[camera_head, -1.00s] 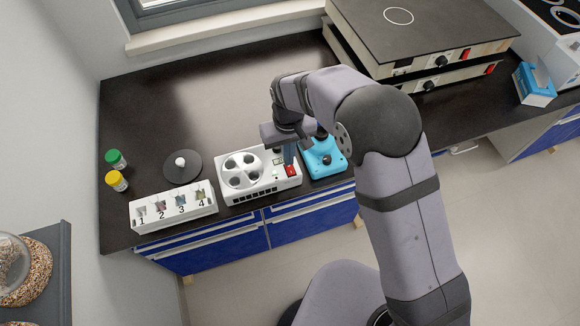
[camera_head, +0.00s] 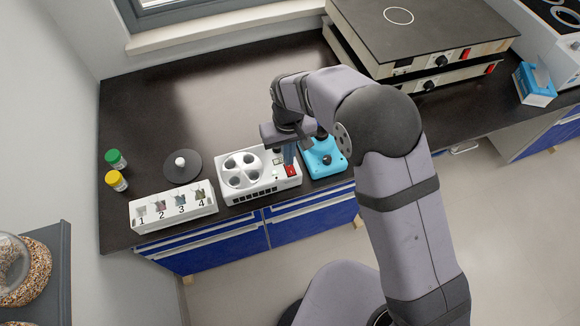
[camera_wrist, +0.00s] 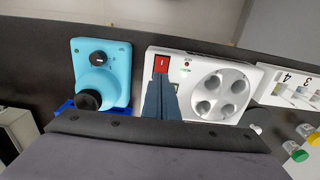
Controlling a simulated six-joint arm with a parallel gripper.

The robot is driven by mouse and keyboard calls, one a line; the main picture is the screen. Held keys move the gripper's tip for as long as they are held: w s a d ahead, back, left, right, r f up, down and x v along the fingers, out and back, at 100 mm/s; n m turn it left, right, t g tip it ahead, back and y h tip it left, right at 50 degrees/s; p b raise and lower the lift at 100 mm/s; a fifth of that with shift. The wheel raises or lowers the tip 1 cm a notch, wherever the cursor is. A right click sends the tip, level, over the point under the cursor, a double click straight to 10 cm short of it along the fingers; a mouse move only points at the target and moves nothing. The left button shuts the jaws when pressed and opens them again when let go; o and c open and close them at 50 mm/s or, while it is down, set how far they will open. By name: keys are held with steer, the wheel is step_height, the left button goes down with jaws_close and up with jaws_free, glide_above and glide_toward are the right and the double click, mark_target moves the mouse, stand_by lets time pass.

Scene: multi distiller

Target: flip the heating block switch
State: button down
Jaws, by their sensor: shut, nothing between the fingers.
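The heating block is a white box (camera_head: 262,188) with a round insert of several wells, on the dark bench. Its red switch (camera_head: 291,170) is at the right end of the top; it also shows in the wrist view (camera_wrist: 161,64). My gripper (camera_head: 289,156) points down right over the switch, with its blue fingers shut and empty. In the wrist view the fingertips (camera_wrist: 160,80) reach the lower edge of the red switch. They look very near or touching; I cannot tell which. The lower part of the switch is hidden by the fingers.
A blue device (camera_head: 322,158) stands close right of the heating block. A white numbered rack (camera_head: 172,213) stands to its left, with a dark disc (camera_head: 182,167) behind it. Green-capped (camera_head: 115,158) and yellow-capped (camera_head: 116,181) vials are at far left. The bench behind is clear.

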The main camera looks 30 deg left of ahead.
steer(key=shift+f+b, duration=0.35)
steer(key=shift+f, duration=0.3)
steer(key=shift+r, duration=0.2)
stand_by(0.3)
step_height(320, 180, up, 7)
steer(key=p, duration=0.5)
steer(key=shift+f, duration=0.15)
stand_by(0.5)
